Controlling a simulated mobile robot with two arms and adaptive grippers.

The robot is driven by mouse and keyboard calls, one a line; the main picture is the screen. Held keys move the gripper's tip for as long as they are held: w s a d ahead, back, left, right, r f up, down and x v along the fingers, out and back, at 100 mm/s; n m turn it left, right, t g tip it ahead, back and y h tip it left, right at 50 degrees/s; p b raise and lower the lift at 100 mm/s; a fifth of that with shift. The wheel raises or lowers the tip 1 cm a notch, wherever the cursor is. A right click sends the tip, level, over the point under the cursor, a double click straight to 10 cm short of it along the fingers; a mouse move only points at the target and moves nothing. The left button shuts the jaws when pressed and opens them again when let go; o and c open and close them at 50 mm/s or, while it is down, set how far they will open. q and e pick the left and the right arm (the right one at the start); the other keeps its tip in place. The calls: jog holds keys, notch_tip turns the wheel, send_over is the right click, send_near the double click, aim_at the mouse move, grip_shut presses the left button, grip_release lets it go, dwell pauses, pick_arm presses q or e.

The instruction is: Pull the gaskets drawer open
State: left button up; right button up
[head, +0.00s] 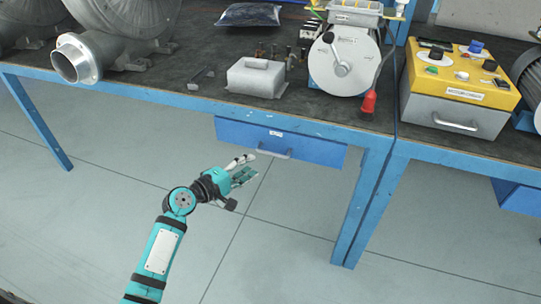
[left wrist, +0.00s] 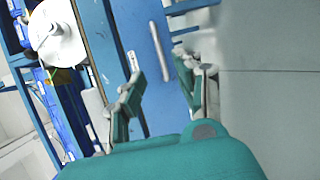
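The blue drawer (head: 318,151) hangs under the bench top in the head view, with a small white label and a silver bar handle (head: 274,154) on its front. The label's text is too small to read. The drawer front looks shut. My left gripper (head: 246,168) is in front of the drawer, just left of and below the handle. In the left wrist view its two fingers (left wrist: 158,88) are spread apart, with the drawer front (left wrist: 138,45) and the handle (left wrist: 159,50) beyond them. Nothing is between the fingers, and they appear apart from the handle. My right gripper is not in view.
The blue bench frame (head: 200,101) runs above the drawer, with a leg (head: 362,205) to its right. On the bench top are a grey metal box (head: 256,80), a white round machine (head: 340,75) and a red plug (head: 369,103). The floor (head: 100,215) below is clear.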

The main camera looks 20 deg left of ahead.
aim_at(271, 154)
pick_arm(q)
jog(key=shift+b+x, duration=1)
jog(key=shift+x, duration=4.15)
jog(key=shift+f, duration=0.1)
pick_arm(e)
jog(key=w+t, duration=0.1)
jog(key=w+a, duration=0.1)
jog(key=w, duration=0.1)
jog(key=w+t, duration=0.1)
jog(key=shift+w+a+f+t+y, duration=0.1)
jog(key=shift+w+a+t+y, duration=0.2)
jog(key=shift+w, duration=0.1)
pick_arm(q)
jog(key=shift+c, duration=0.4)
grip_shut()
